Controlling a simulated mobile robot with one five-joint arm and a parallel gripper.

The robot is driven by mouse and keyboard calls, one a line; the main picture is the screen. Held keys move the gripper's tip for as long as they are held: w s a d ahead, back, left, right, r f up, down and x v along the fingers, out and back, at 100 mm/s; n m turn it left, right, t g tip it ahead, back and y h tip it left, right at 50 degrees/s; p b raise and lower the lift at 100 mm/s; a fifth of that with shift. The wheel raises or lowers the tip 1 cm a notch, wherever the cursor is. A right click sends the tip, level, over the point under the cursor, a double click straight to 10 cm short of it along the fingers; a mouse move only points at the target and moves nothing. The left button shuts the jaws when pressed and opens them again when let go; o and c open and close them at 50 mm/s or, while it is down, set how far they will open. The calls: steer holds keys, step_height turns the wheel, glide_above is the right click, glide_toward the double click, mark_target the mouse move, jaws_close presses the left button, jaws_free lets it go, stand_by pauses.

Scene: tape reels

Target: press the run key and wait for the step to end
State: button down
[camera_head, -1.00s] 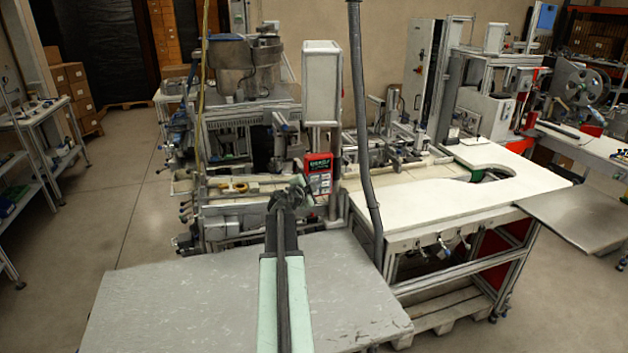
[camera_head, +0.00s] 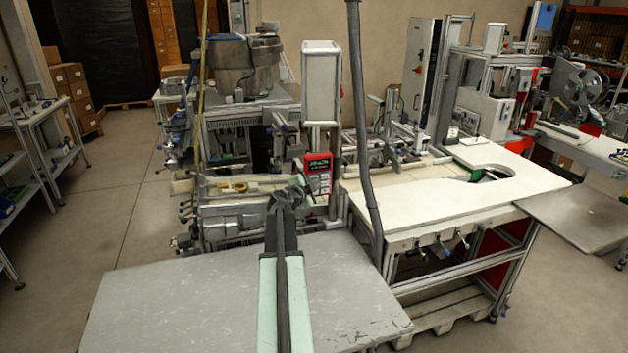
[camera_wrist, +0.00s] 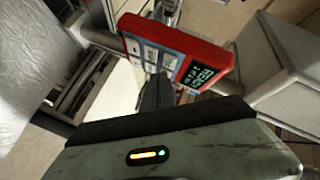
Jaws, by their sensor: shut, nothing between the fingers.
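A red control box (camera_head: 318,174) with a dark display and pale keys is mounted on the machine's post, just beyond my gripper. In the wrist view the red box (camera_wrist: 180,46) shows tilted, with a row of pale keys (camera_wrist: 150,53) and a lit display (camera_wrist: 199,74) with light text too small to read surely. My gripper (camera_head: 303,190) is shut and empty, near the box's lower left in the head view. In the wrist view its dark fingers (camera_wrist: 159,84) point at the box's key side and overlap its edge. I cannot tell whether they touch a key.
A grey table (camera_head: 190,300) lies under my arm. A white worktop (camera_head: 440,205) with a curved cutout stands to the right. A dark hose (camera_head: 361,130) hangs right of the box. A pale upright housing (camera_head: 320,85) stands above it. Open floor lies at left.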

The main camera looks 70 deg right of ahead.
steer(key=shift+d, duration=0.1)
stand_by(0.6)
steer(key=shift+w+d, duration=0.2)
steer(key=shift+w, duration=0.05)
